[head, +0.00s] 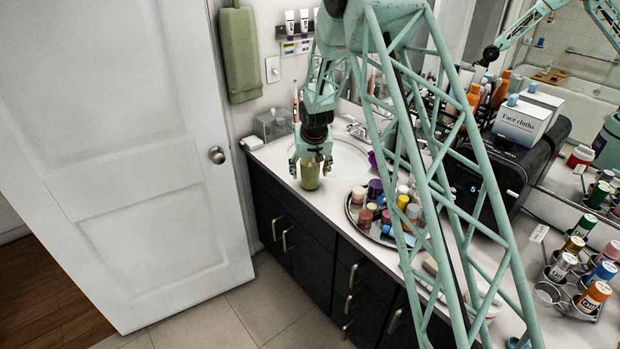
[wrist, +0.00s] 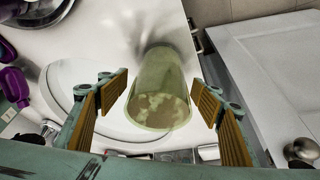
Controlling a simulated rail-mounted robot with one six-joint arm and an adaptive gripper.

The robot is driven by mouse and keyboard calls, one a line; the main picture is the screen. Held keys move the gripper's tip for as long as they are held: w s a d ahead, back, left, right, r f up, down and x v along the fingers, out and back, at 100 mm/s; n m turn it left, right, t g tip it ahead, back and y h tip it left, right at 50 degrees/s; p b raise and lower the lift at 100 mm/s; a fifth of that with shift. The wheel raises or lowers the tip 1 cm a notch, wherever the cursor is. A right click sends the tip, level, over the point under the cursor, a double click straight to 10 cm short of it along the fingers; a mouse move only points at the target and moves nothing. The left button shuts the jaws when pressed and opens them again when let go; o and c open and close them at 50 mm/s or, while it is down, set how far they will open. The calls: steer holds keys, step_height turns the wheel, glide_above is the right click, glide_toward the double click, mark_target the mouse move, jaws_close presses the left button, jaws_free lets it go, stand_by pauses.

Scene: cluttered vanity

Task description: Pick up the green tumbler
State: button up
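The green tumbler (head: 310,172) stands on the counter at the front edge of the sink, in the head view. In the wrist view the tumbler (wrist: 160,90) lies between the two finger pads, with a visible gap on each side. My gripper (head: 311,172) is open above and around the tumbler, its fingers pointing down on either side. The gripper (wrist: 162,108) shows in the wrist view with its pads spread and not touching the tumbler. The tumbler has a mottled, brownish end facing the wrist camera.
The sink basin (head: 345,160) is just behind and right of the tumbler. A round tray (head: 352,217) crowded with jars and bottles stands to the right. A clear box (head: 270,124) stands at the back left. The white door (head: 130,230) is left of the counter.

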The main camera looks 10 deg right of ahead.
steer(key=c, duration=1.2)
steer(key=shift+o, duration=0.2)
steer(key=shift+r, duration=0.15)
steer(key=shift+r, duration=1.6)
steer(key=s+d+r+b, duration=0.1)
steer(key=s+d, duration=0.1)
steer(key=s, duration=1.3)
steer(key=shift+s+r+b, duration=0.25)
steer(key=shift+s+b, duration=0.15)
steer(key=shift+w, duration=0.1)
